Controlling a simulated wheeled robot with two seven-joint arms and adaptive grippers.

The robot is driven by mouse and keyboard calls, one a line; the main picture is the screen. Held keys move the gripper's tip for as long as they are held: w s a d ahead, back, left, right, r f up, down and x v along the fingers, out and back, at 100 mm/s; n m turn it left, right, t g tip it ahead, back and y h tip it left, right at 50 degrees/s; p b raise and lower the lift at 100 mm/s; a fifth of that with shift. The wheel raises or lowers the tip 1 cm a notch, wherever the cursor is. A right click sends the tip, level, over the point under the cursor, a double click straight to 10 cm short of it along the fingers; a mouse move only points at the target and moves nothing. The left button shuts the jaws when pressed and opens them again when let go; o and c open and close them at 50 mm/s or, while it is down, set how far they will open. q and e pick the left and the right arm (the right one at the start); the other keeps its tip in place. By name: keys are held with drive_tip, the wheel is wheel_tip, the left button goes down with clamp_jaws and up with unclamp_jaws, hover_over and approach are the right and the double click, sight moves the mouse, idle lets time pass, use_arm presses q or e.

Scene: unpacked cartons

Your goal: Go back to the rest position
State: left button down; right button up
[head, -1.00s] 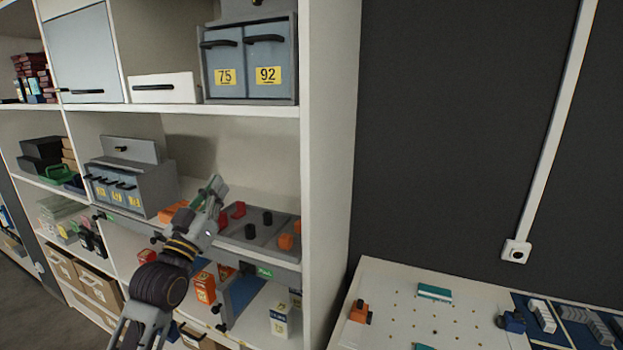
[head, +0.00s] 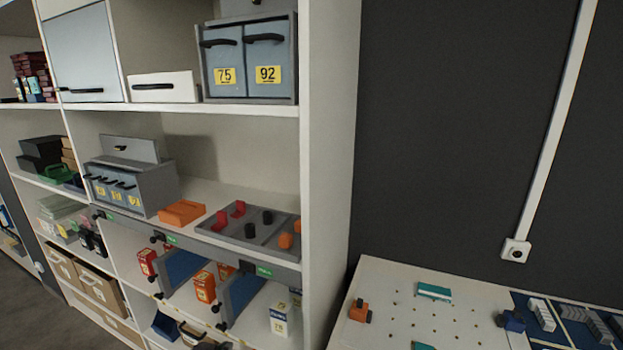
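Neither of my grippers shows in the head view now, and no part of my arms is in the picture. The white shelf unit (head: 328,130) fills the left half. On its middle shelf a grey tray (head: 222,238) holds red, black and orange pieces. An orange block (head: 181,213) lies just left of the tray. A grey drawer box (head: 153,188) with yellow labels stands further left.
Above are two drawers marked 75 (head: 225,76) and 92 (head: 268,74). Below are blue panels (head: 241,292) and small cartons (head: 204,286). A pegboard table (head: 400,318) stands at the right, with a wall socket (head: 516,250) behind it.

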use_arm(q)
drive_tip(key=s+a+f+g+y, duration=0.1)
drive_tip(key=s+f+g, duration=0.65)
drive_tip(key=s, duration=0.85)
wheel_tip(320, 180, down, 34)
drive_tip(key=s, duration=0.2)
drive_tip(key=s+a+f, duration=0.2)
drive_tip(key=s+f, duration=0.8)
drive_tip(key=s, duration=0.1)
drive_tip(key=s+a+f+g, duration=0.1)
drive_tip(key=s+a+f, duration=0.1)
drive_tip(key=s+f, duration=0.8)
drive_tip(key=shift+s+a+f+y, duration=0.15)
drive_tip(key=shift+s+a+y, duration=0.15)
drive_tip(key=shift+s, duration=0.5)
